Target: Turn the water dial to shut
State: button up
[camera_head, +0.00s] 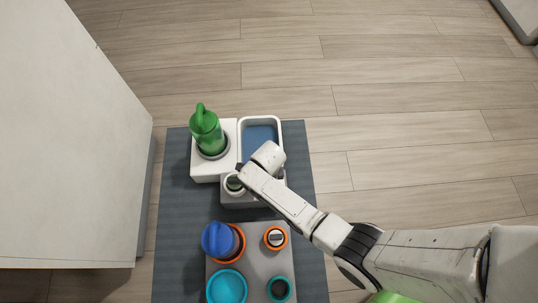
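A white water station stands on the dark mat, with a green bottle (206,130) upright in its left part and a white-rimmed basin (259,133) of blue water on its right. A small round dial (234,184) with a pale face and dark ring sits on the station's lower block (236,201), just left of my arm. My arm reaches over this block from the lower right. My gripper (268,157) is above the near edge of the basin, to the right of the dial. Its fingertips are hidden, so its opening and any contact cannot be seen. The dial's marking is too small to read.
Nearer on the mat (175,230), a grey base (254,252) carries a blue bottle (218,239), an orange-ringed dial (276,238), a teal bowl (227,287) and a teal-ringed part (279,289). A large white cabinet (70,140) stands left. Wooden floor (420,130) is clear at right.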

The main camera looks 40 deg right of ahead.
jog(key=c, duration=1.1)
jog(key=shift+o, duration=0.2)
jog(key=shift+r+n, duration=0.1)
jog(key=shift+n, duration=0.2)
jog(key=n+p, duration=0.2)
jog(key=n, duration=0.1)
jog(key=shift+r, duration=0.1)
jog(key=n+p, duration=0.2)
jog(key=n, duration=0.2)
jog(key=shift+n, duration=0.4)
jog(key=n+p, duration=0.1)
jog(key=n, duration=0.3)
jog(key=shift+n, duration=0.3)
jog(key=n, duration=0.4)
jog(key=shift+n+p, duration=0.3)
jog(key=shift+n, duration=0.1)
jog(key=shift+f, duration=0.2)
